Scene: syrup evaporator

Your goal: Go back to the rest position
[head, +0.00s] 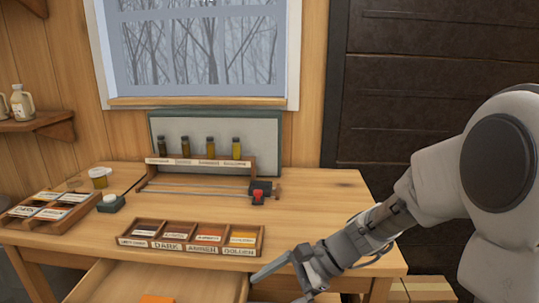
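My gripper (282,285) is at the lower middle of the head view, in front of the table's front edge and beside the open drawer (205,282). Its fingers are spread apart and nothing shows between them. My arm reaches in from the right. The drawer is pulled out below the tabletop, with an orange item (157,299) in it, partly cut off by the picture's bottom edge.
A compartmented wooden tray (190,247) with labels stands near the table's front edge. Behind it is a rack (200,161) with several sample bottles and a red-and-black slider (259,194). Another tray (62,224), a small jar (98,177) and a dark green item (111,203) are left. The tabletop's right side is clear.

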